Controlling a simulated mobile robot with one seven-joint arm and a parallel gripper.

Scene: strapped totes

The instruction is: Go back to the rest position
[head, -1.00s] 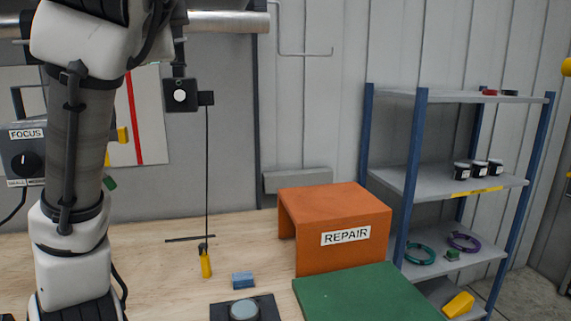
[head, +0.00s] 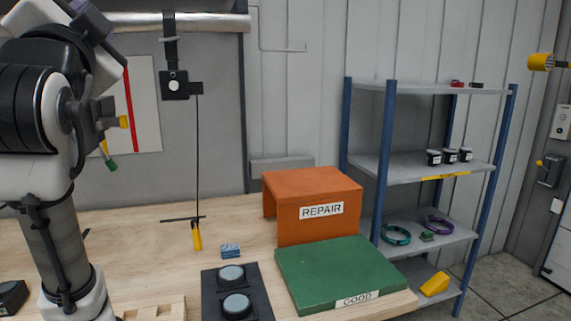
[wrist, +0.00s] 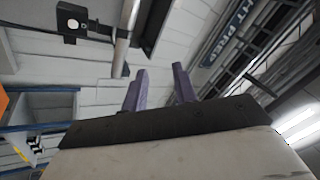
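My gripper (wrist: 160,84) shows in the wrist view as two purple fingers standing apart with nothing between them. It points up toward the wall and ceiling, away from the bench. In the head view my arm fills the left side, bent upward, and purple finger parts show at the top left edge, partly cut off by the frame. No tote shows clearly in either view.
The wooden bench (head: 130,245) carries an orange REPAIR box (head: 325,190), a green GOOD board (head: 345,270), a blue block (head: 230,251) and a black two-button panel (head: 247,304). A blue-posted shelf (head: 430,165) stands right. A camera (head: 174,86) hangs above.

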